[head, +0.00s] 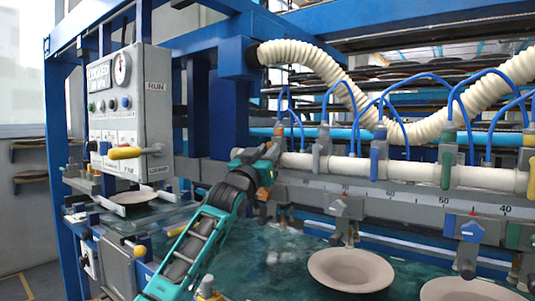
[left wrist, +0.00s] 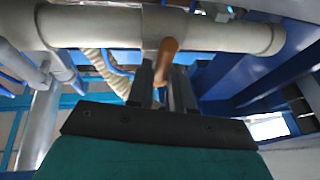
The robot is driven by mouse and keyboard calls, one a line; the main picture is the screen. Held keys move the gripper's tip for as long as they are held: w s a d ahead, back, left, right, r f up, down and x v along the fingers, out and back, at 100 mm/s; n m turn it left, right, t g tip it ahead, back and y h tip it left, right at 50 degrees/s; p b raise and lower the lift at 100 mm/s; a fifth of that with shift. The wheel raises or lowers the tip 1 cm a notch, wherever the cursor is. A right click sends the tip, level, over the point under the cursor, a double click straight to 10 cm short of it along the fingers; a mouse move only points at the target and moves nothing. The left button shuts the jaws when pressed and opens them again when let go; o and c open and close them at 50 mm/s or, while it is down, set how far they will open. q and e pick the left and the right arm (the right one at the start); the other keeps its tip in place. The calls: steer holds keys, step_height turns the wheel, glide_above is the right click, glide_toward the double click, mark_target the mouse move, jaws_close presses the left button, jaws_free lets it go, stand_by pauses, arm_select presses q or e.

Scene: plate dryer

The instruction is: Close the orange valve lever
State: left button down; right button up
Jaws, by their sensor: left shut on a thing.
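The orange valve lever (left wrist: 168,58) hangs below the white pipe (left wrist: 95,28) in the left wrist view, with its lower end between my two finger pads. My left gripper (left wrist: 161,85) is shut on it there. In the head view my left gripper (head: 268,162) is at the left end of the same pipe. A small orange part of the lever (head: 264,193) shows beside the gripper, and the rest is mostly hidden by it. My right gripper is in neither view.
Grey, blue (head: 374,162) and green (head: 447,166) levers hang along the pipe to the right. A control box (head: 128,100) with a yellow handle (head: 125,153) stands at the left. Round plates (head: 351,270) lie on the wet green surface below.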

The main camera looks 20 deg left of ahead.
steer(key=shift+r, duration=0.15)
